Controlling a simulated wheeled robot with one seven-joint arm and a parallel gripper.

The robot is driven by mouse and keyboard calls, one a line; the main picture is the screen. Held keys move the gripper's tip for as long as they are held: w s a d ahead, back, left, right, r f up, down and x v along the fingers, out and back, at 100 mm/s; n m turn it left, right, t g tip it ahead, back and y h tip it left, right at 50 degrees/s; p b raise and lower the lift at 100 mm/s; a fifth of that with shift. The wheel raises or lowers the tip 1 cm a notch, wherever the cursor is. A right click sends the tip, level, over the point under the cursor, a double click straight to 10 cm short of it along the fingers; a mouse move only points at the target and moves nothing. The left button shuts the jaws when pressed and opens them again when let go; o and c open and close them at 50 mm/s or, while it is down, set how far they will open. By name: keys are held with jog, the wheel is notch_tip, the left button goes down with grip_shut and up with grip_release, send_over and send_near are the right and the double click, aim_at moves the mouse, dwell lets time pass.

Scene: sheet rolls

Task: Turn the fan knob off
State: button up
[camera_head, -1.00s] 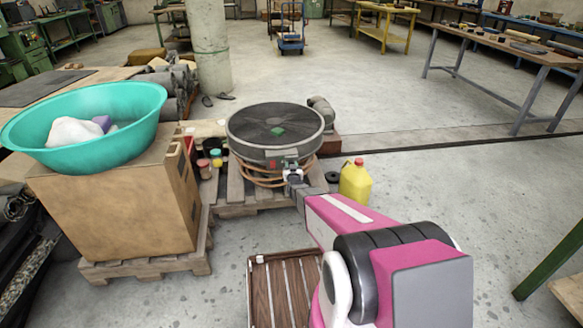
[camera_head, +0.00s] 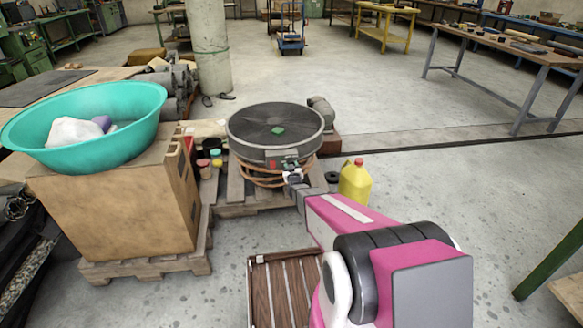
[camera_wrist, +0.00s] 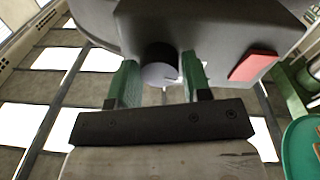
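The fan (camera_head: 275,128) is a round grey drum with a dark grille and a green centre, standing on a pallet. In the wrist view a dark round knob (camera_wrist: 160,68) with a pale grey face sticks out of the dark control box (camera_wrist: 215,35). My gripper (camera_wrist: 162,82) has green fingers standing apart, one on each side of the knob. They look open, and I cannot tell whether either touches it. In the head view my gripper (camera_head: 294,177) is at the fan's front, where the knob is too small to make out.
A red patch (camera_wrist: 254,67) is on the box right of the knob. A yellow jug (camera_head: 355,183) stands right of the fan. A teal basin (camera_head: 85,125) sits on a carton (camera_head: 120,205) at left. Small jars (camera_head: 210,155) stand left of the fan. Clear floor lies to the right.

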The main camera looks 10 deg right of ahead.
jog(key=shift+o, duration=1.1)
jog(key=shift+s, duration=0.15)
jog(key=s, duration=1)
jog(key=shift+s+a+f, duration=0.25)
jog(key=shift+s+f, duration=0.05)
jog(key=s+r+g, duration=0.5)
jog(key=s+g, duration=0.1)
jog(key=s, duration=0.3)
jog(key=s+r+m+g, duration=0.1)
jog(key=s+r+g, duration=0.4)
jog(key=s, duration=0.3)
jog(key=s+r+m+g, duration=0.1)
jog(key=s+r+g, duration=0.4)
jog(key=s+g, duration=0.2)
jog(key=s, duration=0.2)
jog(key=shift+s+d+g+y, duration=0.3)
